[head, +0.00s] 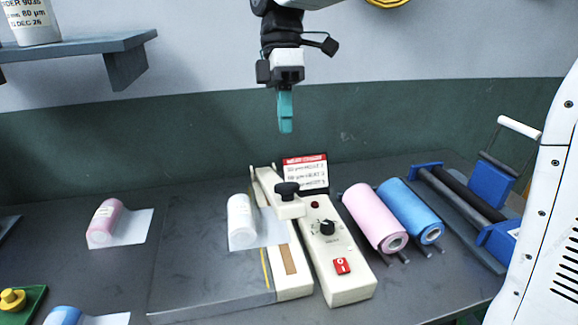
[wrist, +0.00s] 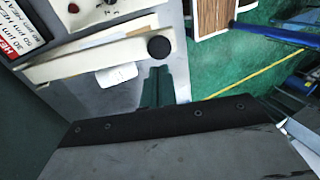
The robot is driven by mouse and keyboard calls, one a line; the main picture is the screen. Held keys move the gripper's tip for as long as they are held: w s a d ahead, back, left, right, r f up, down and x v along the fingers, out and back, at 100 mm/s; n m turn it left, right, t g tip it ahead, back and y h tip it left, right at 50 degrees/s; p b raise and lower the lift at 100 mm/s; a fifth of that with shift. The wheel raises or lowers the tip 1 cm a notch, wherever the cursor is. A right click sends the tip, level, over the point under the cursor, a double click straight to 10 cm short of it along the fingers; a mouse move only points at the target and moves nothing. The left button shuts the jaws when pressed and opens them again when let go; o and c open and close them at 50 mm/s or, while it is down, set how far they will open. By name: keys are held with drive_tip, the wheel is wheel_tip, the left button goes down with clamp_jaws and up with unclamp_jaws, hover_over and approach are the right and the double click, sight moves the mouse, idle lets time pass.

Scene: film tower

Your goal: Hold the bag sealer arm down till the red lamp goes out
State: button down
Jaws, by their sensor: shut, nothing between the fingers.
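The cream bag sealer (head: 347,287) stands on the bench in the middle of the head view. Its arm (head: 290,209) ends in a black knob (head: 287,190) and appears raised above the sealing bed. A white bag (head: 241,222) lies at the sealer's left side, its flat end reaching the bed. The small red lamp (head: 314,205) looks dark, beside the black dial (head: 327,228). My gripper (head: 285,128) is shut and empty, pointing down above and behind the sealer, apart from it. In the wrist view the black knob (wrist: 159,47) shows just beyond the fingertips (wrist: 160,70).
Pink (head: 375,218) and blue (head: 411,211) film rolls lie right of the sealer. A blue-ended roller stand (head: 460,205) is farther right. A pink bag (head: 106,222) lies on the left, and a wall shelf (head: 90,48) juts out at upper left. A red-topped card (head: 306,172) stands behind the sealer.

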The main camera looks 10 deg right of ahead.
sight(289, 184)
drive_tip(key=x, duration=0.9)
